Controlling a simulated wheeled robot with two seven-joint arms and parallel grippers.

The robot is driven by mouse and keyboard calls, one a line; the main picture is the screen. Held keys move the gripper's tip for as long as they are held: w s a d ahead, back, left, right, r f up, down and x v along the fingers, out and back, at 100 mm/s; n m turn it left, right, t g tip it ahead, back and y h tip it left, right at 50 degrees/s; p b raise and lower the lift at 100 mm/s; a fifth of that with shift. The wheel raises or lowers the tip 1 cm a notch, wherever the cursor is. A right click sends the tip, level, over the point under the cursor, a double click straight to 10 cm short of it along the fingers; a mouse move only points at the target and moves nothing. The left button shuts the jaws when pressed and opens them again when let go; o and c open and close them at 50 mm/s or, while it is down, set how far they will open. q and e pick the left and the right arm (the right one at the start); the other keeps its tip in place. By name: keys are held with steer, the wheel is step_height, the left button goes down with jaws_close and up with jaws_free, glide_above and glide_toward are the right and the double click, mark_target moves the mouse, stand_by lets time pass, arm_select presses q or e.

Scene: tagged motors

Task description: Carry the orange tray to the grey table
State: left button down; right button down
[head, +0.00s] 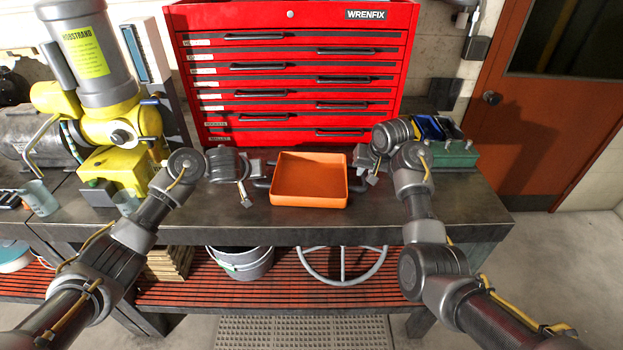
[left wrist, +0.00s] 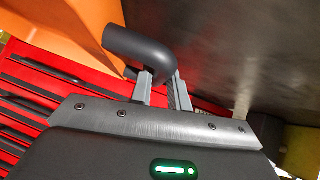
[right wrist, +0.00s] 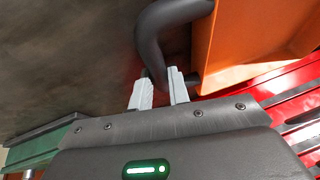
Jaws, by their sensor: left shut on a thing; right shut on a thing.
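The orange tray (head: 310,182) is empty and looks level, over the dark workbench top (head: 355,226) in the middle of the head view. I cannot tell whether it rests on the top or hangs just above it. My left gripper (head: 258,172) is shut on the tray's left handle, a dark curved bar (left wrist: 132,44) in the left wrist view. My right gripper (head: 361,176) is shut on the right handle, which shows in the right wrist view (right wrist: 150,42). I cannot pick out a separate grey table.
A red tool chest (head: 290,60) stands right behind the tray. A yellow and grey machine (head: 105,120) is at left. A green block (head: 455,155) and blue bins (head: 430,127) are at right. A bucket (head: 240,262) and a wheel (head: 342,268) sit below. Floor is open at right.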

arm_select(q)
steer(key=shift+r, duration=0.1)
